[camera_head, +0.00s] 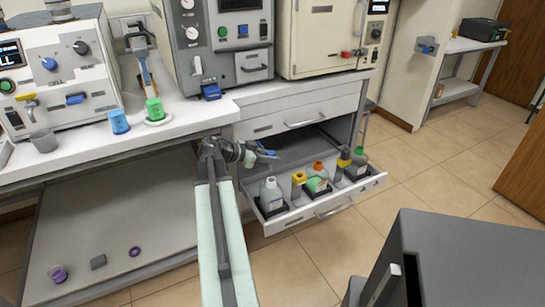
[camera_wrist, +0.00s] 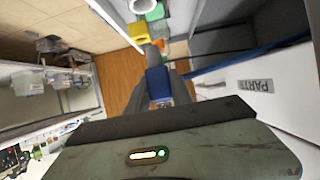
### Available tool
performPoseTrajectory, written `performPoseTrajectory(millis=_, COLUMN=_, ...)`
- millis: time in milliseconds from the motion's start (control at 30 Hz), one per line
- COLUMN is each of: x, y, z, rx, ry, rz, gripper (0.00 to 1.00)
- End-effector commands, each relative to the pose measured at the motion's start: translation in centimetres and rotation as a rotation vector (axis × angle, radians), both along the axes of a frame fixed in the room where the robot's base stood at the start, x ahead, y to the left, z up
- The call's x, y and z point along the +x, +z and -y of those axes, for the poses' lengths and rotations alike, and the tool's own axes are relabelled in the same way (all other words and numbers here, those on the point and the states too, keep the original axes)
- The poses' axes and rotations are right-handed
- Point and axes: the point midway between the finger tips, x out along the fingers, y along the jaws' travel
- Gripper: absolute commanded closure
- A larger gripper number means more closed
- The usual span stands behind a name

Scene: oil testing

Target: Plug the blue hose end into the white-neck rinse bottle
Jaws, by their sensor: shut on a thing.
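My gripper (camera_head: 262,156) is over the back left of the open drawer, shut on a blue piece that appears to be the blue hose end. In the wrist view the blue hose end (camera_wrist: 158,80) sits between the grey fingers. A white bottle with a pale neck (camera_head: 271,193), which looks like the white-neck rinse bottle, stands upright at the drawer's front left. My gripper is behind and above it, apart from it. A thin blue line (camera_wrist: 235,63) in the wrist view may be the hose; its far end is hidden.
The open drawer (camera_head: 325,204) also holds a yellow-capped bottle (camera_head: 299,179), an orange-capped bottle (camera_head: 318,168) and green-topped ones. The bench (camera_head: 185,122) with machines is at left and behind. Tiled floor (camera_head: 440,165) at right is clear. A dark grey cabinet (camera_head: 465,250) stands at front right.

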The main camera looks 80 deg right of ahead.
Motion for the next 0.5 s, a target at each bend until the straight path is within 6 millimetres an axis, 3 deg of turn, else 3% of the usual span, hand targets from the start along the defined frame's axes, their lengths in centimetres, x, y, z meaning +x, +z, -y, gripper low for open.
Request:
performPoseTrajectory(millis=33, x=0.0, y=-1.1, z=0.0, rx=0.000, ry=0.000, rz=0.000, gripper=1.00)
performPoseTrajectory(millis=233, x=0.0, y=-3.4, z=0.0, rx=0.000, ry=0.000, rz=0.000, gripper=1.00)
performPoseTrajectory(millis=500, x=0.0, y=-4.5, z=0.0, rx=0.000, ry=0.000, rz=0.000, gripper=1.00)
